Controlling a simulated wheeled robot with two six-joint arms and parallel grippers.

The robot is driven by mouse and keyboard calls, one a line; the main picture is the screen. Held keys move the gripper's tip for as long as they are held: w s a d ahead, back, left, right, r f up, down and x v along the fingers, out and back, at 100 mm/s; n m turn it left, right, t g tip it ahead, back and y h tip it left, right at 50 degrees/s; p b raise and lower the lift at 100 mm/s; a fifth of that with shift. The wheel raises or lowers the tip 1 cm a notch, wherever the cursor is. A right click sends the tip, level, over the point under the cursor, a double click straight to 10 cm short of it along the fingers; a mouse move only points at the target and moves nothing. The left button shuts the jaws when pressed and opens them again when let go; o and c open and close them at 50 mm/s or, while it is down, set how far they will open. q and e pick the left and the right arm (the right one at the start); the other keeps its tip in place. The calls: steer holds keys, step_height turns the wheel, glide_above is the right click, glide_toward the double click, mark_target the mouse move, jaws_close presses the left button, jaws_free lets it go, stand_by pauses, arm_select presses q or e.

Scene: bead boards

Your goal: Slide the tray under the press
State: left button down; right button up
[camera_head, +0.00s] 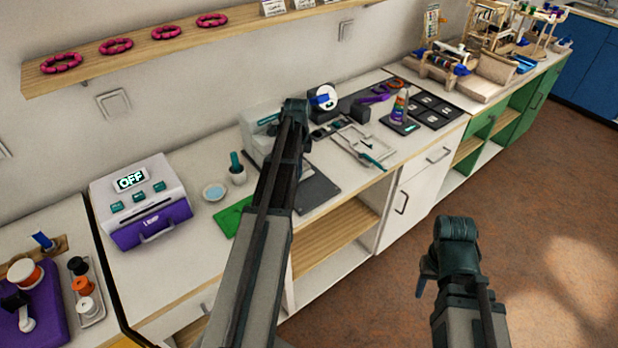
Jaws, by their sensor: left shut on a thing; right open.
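A pale boxy machine with a teal mark (258,138), possibly the press, stands on the counter, partly hidden by my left arm. A light, shallow tray (352,153) lies right of the arm, with a teal-handled tool at its front. My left gripper (295,108) is over the counter beside the pale machine. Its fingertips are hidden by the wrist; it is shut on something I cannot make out. My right gripper (427,278) is open and empty, in front of the cabinets, away from the counter.
A purple-and-white machine reading OFF (143,205) stands at left. A green mat (232,217) and dark board (318,190) lie near the arm. A small dish (214,192) and teal-handled pot (237,174) are close by. A wall shelf (150,45) hangs above.

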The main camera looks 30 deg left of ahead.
arm_select(q)
steer(key=shift+w+a, duration=0.15)
steer(key=shift+a, duration=0.1)
steer(key=c, duration=0.6)
jaws_free()
steer(key=shift+c, duration=0.2)
steer(key=shift+r, duration=0.1)
steer(key=shift+r+p, duration=0.5)
steer(key=shift+p, duration=0.1)
step_height(320, 180, up, 13)
steer(key=p, duration=1.2)
steer(key=shift+f+p, duration=0.2)
steer(key=shift+p, duration=0.1)
steer(key=shift+d, duration=0.1)
